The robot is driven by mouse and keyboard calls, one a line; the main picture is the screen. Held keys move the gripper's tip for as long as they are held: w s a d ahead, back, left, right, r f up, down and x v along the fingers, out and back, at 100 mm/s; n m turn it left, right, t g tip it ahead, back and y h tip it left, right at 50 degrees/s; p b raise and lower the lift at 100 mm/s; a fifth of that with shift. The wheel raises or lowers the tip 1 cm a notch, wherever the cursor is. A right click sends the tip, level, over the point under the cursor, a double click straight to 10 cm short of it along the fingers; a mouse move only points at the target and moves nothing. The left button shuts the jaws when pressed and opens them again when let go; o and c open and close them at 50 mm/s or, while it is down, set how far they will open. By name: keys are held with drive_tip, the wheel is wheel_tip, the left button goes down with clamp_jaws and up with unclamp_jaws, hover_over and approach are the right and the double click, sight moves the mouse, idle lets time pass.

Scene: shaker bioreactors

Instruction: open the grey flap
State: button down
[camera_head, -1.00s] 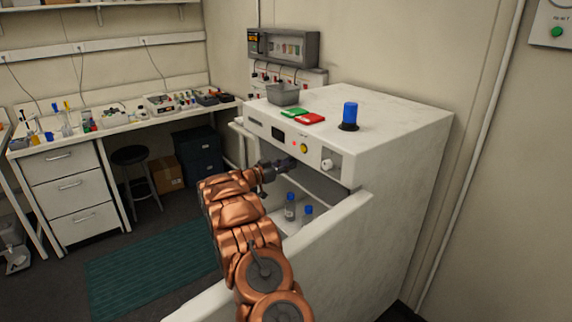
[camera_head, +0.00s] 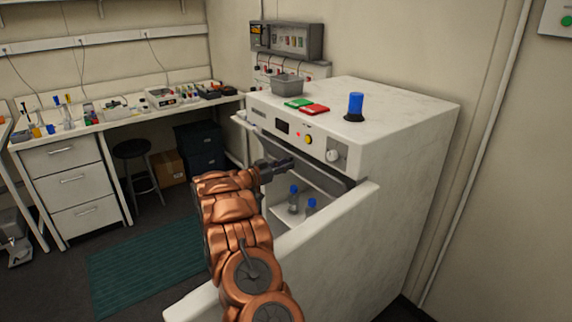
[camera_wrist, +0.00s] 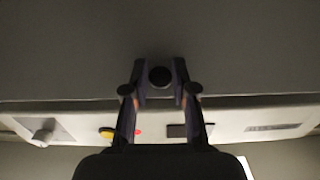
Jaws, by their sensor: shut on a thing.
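The grey flap (camera_head: 335,179) shows in the head view as a dark grey strip under the control panel of the white shaker. In the wrist view the flap (camera_wrist: 160,35) is a plain grey surface filling the upper part. A dark round knob (camera_wrist: 160,76) on it sits between my fingertips. My gripper (camera_head: 286,164) reaches the flap's front and is shut on the knob; it also shows in the wrist view (camera_wrist: 160,90). My gripper and wrist cover part of the flap in the head view.
The shaker's white front door (camera_head: 335,215) stands folded out, with my arm over it. Blue-capped bottles (camera_head: 293,203) stand inside below the flap. On top are a grey tray (camera_head: 287,87), green and red pieces (camera_head: 314,109) and a blue cylinder (camera_head: 355,105).

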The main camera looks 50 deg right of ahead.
drive_tip(key=shift+s+d+f, duration=0.1)
drive_tip(key=shift+s+f, duration=0.1)
drive_tip(key=shift+f, duration=0.15)
drive_tip(key=c, duration=1.2)
unclamp_jaws()
drive_tip(key=shift+d, duration=0.1)
drive_tip(key=shift+o, duration=1.3)
drive_tip(key=shift+w+r, duration=0.15)
drive_tip(key=w+a, duration=0.2)
drive_tip(key=a, duration=1)
drive_tip(key=shift+w, duration=0.15)
